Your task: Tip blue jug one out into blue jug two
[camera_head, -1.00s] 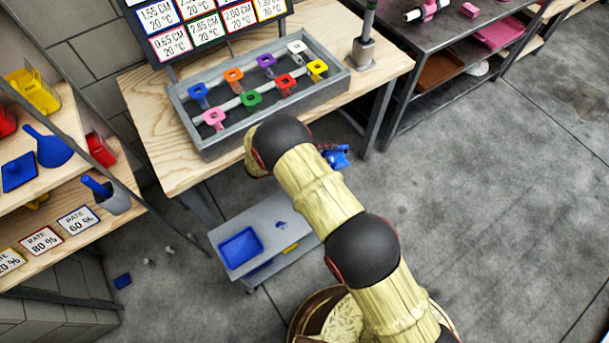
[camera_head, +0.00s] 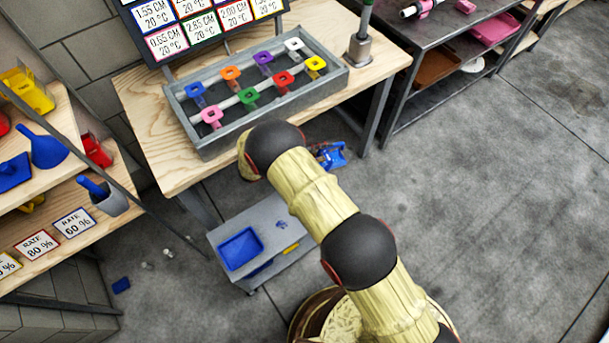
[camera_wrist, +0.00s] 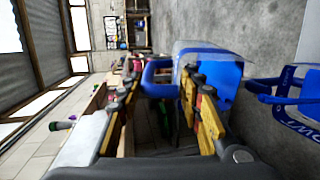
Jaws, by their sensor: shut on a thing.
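In the wrist view my gripper (camera_wrist: 160,112) is shut on the handle of a blue jug (camera_wrist: 222,78), which lies tilted beyond the right finger. Part of its body is hidden by that finger. A second blue jug or open blue frame (camera_wrist: 268,88) with white lettering on a blue band shows at the right edge, apart from the held jug and cut off; I cannot read its label surely. In the head view my gripper is hidden behind my arm, and a blue object (camera_head: 330,155) shows just past the arm, beside the wooden table.
A wooden table (camera_head: 150,120) holds a grey tray (camera_head: 205,148) of coloured clips. Grey floor (camera_head: 490,220) at right is clear.

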